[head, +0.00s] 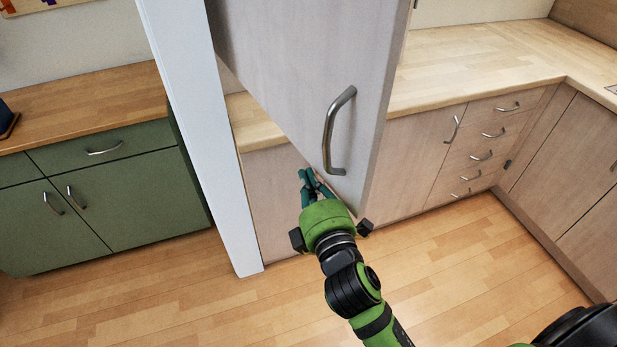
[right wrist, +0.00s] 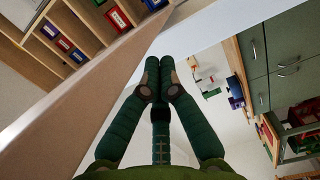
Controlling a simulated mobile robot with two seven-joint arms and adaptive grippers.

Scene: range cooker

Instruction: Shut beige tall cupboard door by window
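The beige tall cupboard door (head: 290,70) stands open in the head view, beside a white upright panel (head: 205,130). Its curved metal handle (head: 334,130) is on the face towards me. My right gripper (head: 309,179) is at the door's lower edge, below and left of the handle and away from it. Whether it touches the door cannot be told. In the right wrist view its fingertips (right wrist: 161,68) are together with nothing visible between them. A beige panel edge (right wrist: 95,80), probably the door, runs diagonally left of them. My left gripper is out of view.
Green cabinets (head: 100,190) with a wooden top stand at the left. Beige base cabinets with drawers (head: 485,150) and a worktop (head: 480,60) run behind and right of the door. Shelves with coloured binders (right wrist: 70,45) show in the wrist view. The wooden floor is clear.

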